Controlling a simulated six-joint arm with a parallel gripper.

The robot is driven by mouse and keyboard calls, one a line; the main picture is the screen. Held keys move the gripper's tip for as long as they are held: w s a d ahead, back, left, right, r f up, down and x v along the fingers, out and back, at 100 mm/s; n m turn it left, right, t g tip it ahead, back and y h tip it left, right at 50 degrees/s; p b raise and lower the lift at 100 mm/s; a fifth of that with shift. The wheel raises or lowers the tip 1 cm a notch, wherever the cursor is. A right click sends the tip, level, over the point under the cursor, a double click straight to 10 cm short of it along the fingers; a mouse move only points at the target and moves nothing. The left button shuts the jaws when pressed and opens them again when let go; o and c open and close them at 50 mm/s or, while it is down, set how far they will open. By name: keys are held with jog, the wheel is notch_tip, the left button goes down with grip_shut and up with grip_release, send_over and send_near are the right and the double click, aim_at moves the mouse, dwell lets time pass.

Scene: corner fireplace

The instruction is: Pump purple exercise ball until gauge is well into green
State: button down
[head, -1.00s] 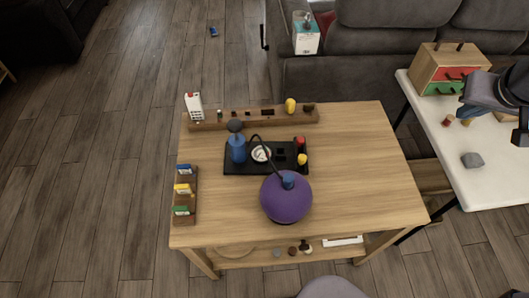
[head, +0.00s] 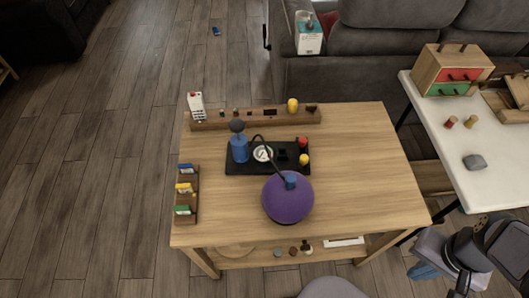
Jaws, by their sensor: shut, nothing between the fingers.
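The purple exercise ball (head: 288,203) sits on the wooden table near its front edge. A black hose (head: 271,158) runs to the blue cap on top of the ball. The blue pump (head: 239,151) with a dark round knob stands upright at the left of a black tray (head: 243,169). The round white gauge (head: 262,153) is on the tray beside the pump; its needle and colours are too small to read. My gripper (head: 418,271) is at the lower right, beyond the table's right edge, shut and empty, well apart from the pump and ball.
Red and yellow knobs (head: 303,160) are on the tray's right side. A wooden rail (head: 215,121) with small items lies behind. A card rack (head: 187,213) stands at the left edge. A white side table (head: 500,165) holds a drawer box (head: 451,72). The table's right part is clear.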

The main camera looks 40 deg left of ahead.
jog(key=shift+f, duration=0.15)
dwell(0.3)
notch_tip(320, 180, down, 8)
jog(key=b, duration=0.8)
jog(key=shift+b, duration=0.3)
jog(key=shift+f, duration=0.15)
dwell(0.4)
jog(key=shift+f+b, duration=0.95)
jog(key=shift+b, duration=0.05)
jog(key=shift+r, duration=0.15)
notch_tip(320, 180, up, 16)
jog(key=p, duration=1.6)
jog(key=shift+f, duration=0.2)
jog(key=shift+f, duration=0.15)
